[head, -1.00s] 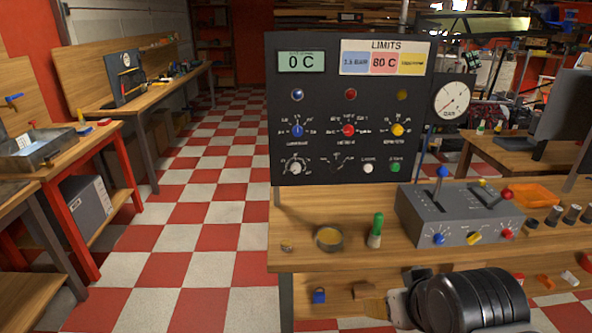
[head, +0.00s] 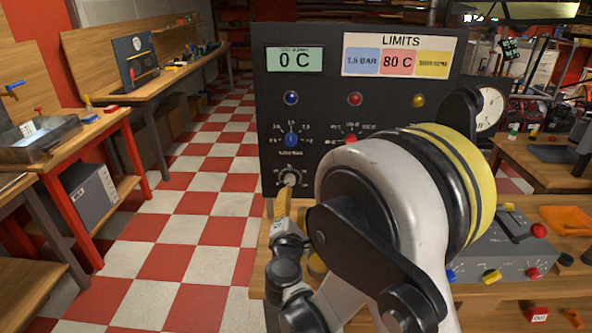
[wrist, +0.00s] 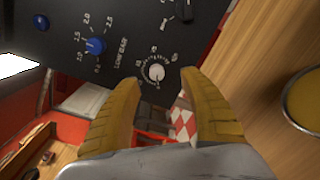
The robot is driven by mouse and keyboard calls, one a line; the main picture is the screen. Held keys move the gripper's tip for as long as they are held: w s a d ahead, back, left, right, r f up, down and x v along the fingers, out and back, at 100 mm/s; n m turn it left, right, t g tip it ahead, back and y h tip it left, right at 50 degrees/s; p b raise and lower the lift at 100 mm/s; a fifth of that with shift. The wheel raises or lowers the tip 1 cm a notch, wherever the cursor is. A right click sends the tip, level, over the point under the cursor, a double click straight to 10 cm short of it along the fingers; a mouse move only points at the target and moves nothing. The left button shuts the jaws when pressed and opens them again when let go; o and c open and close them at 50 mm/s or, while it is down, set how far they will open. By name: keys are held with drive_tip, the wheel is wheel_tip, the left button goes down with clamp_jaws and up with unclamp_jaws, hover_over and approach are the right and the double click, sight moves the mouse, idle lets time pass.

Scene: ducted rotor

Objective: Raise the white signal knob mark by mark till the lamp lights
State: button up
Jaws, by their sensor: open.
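The white signal knob (head: 290,177) is at the lower left of the dark control panel (head: 320,84), with a scale of marks around it. In the wrist view the white knob (wrist: 156,72) shows between and beyond my two yellow fingertips. My gripper (wrist: 165,95) is open and empty, a little short of the knob and not seen touching it. In the head view my gripper (head: 283,207) is just below the knob. Three lamps, blue (head: 291,98), red (head: 355,99) and yellow (head: 418,101), sit in a row on the panel; none clearly looks lit.
A blue knob (head: 291,139) sits right above the white knob. My arm hides the panel's lower right. A grey lever box (head: 500,255) stands on the bench at right. A round dish (wrist: 305,100) is near my gripper. The checkered floor at left is free.

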sight(290, 182)
drive_tip(key=shift+n+t+y, duration=0.3)
drive_tip(key=shift+n+y, duration=0.2)
drive_tip(key=shift+n, duration=0.3)
drive_tip(key=w+b, duration=0.1)
drive_tip(key=w, duration=0.2)
drive_tip(key=w+a+b, duration=0.1)
drive_tip(key=w, duration=0.3)
drive_tip(key=w+f+b, duration=0.1)
drive_tip(key=w, duration=0.3)
drive_tip(key=shift+a, duration=0.25)
clamp_jaws()
